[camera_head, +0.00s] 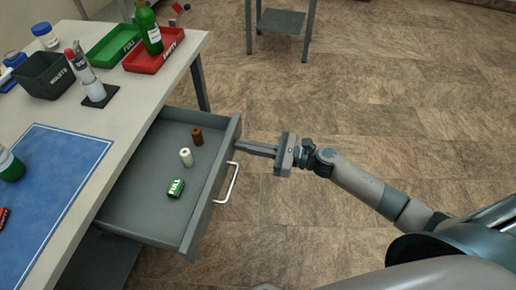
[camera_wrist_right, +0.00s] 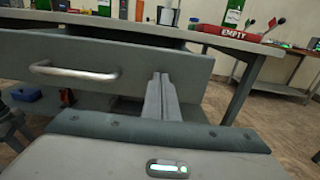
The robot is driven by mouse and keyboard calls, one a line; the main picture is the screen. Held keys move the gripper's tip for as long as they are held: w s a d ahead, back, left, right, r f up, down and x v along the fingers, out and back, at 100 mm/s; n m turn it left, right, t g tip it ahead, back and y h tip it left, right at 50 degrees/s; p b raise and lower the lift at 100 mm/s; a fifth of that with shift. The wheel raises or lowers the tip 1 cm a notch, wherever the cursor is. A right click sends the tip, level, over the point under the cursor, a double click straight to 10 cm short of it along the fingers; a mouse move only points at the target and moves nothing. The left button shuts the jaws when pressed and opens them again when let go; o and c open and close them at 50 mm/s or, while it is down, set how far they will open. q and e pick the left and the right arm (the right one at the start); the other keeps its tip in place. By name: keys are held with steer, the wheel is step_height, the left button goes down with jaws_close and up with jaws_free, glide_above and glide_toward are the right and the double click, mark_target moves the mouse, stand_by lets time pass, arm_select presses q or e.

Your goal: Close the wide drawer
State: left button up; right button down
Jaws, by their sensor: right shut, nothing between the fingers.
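The wide drawer (camera_head: 150,200) is grey and pulled well out from under the white table in the head view. Its front panel (camera_wrist_right: 120,60) fills the upper part of the right wrist view. The drawer's silver bar handle (camera_head: 231,182) shows also in the right wrist view (camera_wrist_right: 75,73). My right gripper (camera_head: 238,146) is shut and empty. Its fingertips are at the drawer front, beyond the handle's far end; I cannot tell whether they touch the panel. My left gripper is not in view.
The table (camera_head: 120,119) holds a blue mat, a green tray, a red tray and a black bin. The floor to the right is open.

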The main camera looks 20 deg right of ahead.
mark_target(201, 137)
steer(key=b+x, duration=0.2)
steer(key=x, duration=1.4)
steer(key=b+x, duration=0.2)
steer(key=x, duration=0.6)
steer(key=shift+w+a, duration=0.15)
steer(key=shift+w, duration=0.05)
steer(key=shift+w+a+b, duration=0.3)
steer(key=shift+a, duration=0.1)
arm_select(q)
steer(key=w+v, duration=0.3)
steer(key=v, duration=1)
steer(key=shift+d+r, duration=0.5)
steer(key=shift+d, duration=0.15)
arm_select(e)
steer(key=shift+r, duration=0.2)
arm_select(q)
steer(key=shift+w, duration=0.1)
arm_select(e)
steer(key=shift+r, duration=0.1)
